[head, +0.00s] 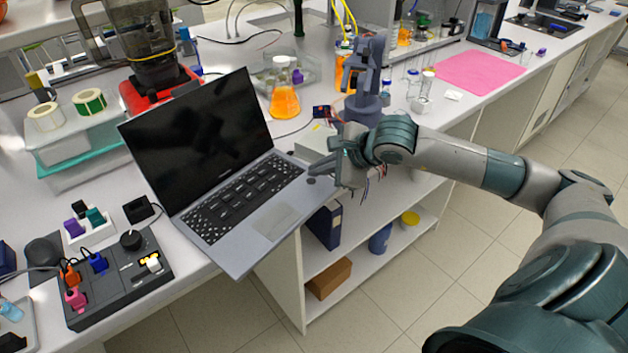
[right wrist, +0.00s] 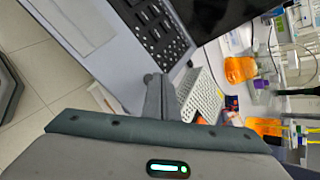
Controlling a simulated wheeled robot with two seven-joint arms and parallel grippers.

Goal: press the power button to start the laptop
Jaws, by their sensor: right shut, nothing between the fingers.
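The open laptop (head: 262,212) sits at the front edge of the white bench, its screen (head: 200,135) dark. It also shows in the right wrist view (right wrist: 118,62), with part of its keyboard (right wrist: 160,30). My right gripper (head: 316,172) is shut and empty, at the right edge of the laptop's keyboard deck. In the right wrist view its fingertips (right wrist: 156,80) lie together by the laptop's edge; I cannot tell whether they touch it. I cannot make out the power button for certain; the fingers may cover it. My left gripper is not in view.
An orange-filled flask (head: 285,100) stands behind the laptop, and a grey-blue device (head: 365,85) stands behind my right wrist. A dark control box (head: 120,275) is at the laptop's left. A pink mat (head: 480,72) lies farther right. Open floor is right of the bench.

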